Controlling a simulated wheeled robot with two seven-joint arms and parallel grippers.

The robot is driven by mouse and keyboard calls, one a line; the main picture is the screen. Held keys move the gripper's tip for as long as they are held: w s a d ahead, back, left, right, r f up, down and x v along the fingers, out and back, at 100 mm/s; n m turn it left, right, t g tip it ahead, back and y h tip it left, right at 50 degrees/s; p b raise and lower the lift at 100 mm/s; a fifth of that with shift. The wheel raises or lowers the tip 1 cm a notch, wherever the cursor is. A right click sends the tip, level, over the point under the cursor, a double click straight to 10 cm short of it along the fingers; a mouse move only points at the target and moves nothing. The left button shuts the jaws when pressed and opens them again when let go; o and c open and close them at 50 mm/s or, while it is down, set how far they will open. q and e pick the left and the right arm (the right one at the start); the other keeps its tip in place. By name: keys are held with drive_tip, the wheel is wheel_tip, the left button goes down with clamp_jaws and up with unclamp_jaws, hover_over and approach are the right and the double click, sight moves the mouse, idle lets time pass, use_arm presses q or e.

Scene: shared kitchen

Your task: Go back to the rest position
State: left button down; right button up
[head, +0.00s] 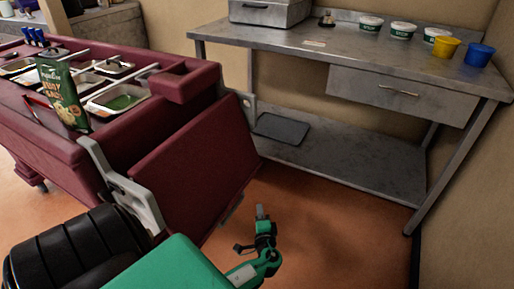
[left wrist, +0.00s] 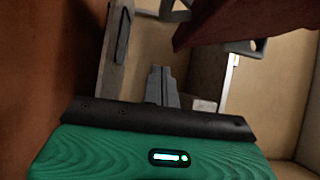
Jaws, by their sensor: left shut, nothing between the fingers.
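My left gripper (head: 262,214) is at the bottom middle of the head view, at the end of my green and black arm. Its fingers are together with nothing between them. It is over the orange floor, in front of the maroon cart's lowered side shelf (head: 196,165) and apart from the steel table. In the left wrist view the closed fingers (left wrist: 162,82) point up the picture, with a maroon panel edge (left wrist: 240,20) above and to the right. My right gripper is in neither view.
The maroon cart (head: 190,85) holds food pans and a green pouch (head: 62,95) on the left. A steel table (head: 290,40) with white tubs, a yellow cup (head: 445,47) and a blue cup (head: 479,55) stands at the back right. Orange floor (head: 320,225) is clear at the lower right.

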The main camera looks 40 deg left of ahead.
use_arm(q)
drive_tip(key=v, duration=0.5)
drive_tip(key=shift+w+d, duration=0.1)
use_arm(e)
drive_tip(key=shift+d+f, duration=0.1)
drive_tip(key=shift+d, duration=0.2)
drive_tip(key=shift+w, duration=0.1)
